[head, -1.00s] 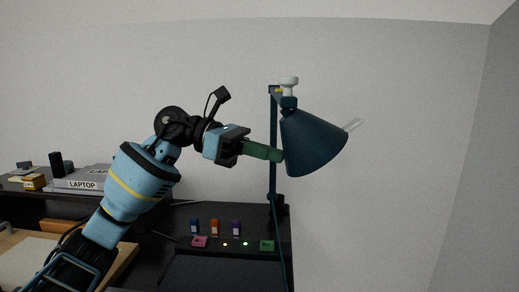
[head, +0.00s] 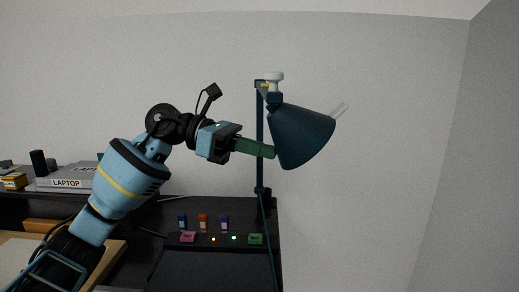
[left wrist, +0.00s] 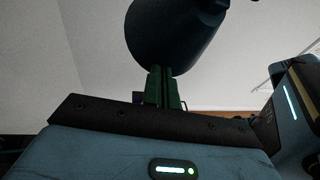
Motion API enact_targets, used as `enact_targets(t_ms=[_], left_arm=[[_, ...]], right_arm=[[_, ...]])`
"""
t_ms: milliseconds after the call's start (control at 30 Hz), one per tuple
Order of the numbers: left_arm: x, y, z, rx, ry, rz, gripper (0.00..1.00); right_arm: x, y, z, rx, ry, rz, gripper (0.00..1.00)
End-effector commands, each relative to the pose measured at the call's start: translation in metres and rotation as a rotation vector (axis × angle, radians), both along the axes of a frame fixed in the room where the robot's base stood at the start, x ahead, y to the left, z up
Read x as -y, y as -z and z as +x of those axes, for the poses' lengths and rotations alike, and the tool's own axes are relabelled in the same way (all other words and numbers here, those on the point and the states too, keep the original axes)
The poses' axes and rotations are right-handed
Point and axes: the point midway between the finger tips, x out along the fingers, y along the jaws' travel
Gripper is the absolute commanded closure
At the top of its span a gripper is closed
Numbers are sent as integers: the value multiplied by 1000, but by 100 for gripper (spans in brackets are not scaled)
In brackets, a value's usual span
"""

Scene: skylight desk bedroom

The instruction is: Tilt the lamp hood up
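The lamp is dark teal, with a thin upright post (head: 260,135) and a cone-shaped hood (head: 302,136). The hood's wide opening faces down and to the right, and a pale, see-through bar sticks out past its right edge. My left gripper (head: 272,151) comes in from the left, its green fingers against the hood's lower left side. In the left wrist view, the fingers (left wrist: 160,85) are together, with their tips at the lower edge of the dark hood (left wrist: 172,35). Nothing shows between them, and the exact contact is hard to see. My right gripper is out of view.
A dark desk carries a grey laptop box (head: 66,183) at the left. Several small coloured blocks and pads, including a pink pad (head: 188,237) and a green pad (head: 255,239), lie below the lamp. Right of the hood is open space before the wall.

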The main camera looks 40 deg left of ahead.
Motion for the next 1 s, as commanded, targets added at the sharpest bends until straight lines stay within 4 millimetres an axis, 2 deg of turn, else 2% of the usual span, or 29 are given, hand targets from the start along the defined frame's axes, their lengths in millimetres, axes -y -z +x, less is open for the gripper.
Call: enact_targets(t_ms=[167,533,700,1000], left_arm=[[-15,0,-6,-5,-3,1,100],[-61,-11,-33,-2,-4,-1,100],[-69,-14,-38,1,-2,-1,100],[-69,-15,-38,2,-1,-1,100]], right_arm=[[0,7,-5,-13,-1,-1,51],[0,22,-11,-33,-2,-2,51],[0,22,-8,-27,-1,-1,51],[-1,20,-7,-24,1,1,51]])
